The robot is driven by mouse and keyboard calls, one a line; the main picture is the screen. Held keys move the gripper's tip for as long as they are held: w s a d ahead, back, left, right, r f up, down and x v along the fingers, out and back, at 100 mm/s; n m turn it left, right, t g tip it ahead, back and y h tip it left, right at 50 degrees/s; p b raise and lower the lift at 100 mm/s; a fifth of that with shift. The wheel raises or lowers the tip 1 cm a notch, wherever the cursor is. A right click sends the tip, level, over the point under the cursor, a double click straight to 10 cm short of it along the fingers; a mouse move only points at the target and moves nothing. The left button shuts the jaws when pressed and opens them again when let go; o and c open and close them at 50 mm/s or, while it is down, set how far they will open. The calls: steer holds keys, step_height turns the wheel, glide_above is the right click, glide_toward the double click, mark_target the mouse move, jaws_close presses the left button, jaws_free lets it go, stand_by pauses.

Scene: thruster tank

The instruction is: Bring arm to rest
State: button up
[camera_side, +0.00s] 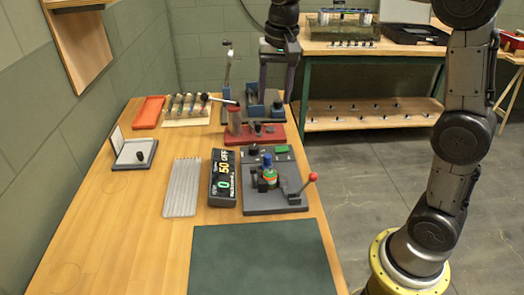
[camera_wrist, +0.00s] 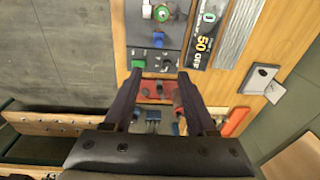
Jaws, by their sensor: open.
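My gripper (camera_wrist: 160,80) is open, with nothing between its two fingers in the wrist view. In the side view my gripper (camera_side: 276,95) hangs fingers down above the far part of the workbench (camera_side: 120,215), over the area of a red-based fixture (camera_side: 262,137). The red fixture also shows between and below the fingers in the wrist view (camera_wrist: 155,92). I cannot tell the exact height of the fingertips above it. The rest of my arm stands at the right of the side view.
A grey fixture (camera_side: 290,203) holds a green-and-blue bottle (camera_side: 269,172) and a red-knobbed lever (camera_side: 311,178). A black display box (camera_side: 223,178) and a ribbed grey plate (camera_side: 182,188) lie left of it. A dark green mat (camera_side: 260,260) is clear. A tank (camera_side: 342,30) stands on the back bench.

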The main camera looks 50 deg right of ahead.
steer(key=s+a+r+n+t, duration=0.1)
steer(key=s+r+t, duration=0.1)
steer(key=s, duration=0.6)
steer(key=s+a+r+n+t, duration=0.1)
steer(key=s+r+n, duration=0.1)
steer(key=s, duration=0.5)
steer(key=s+f+n+t, duration=0.1)
steer(key=s+f+n, duration=0.4)
steer(key=s+f, duration=0.3)
steer(key=shift+s+n, duration=0.4)
steer(key=shift+a+r, duration=0.1)
stand_by(0.8)
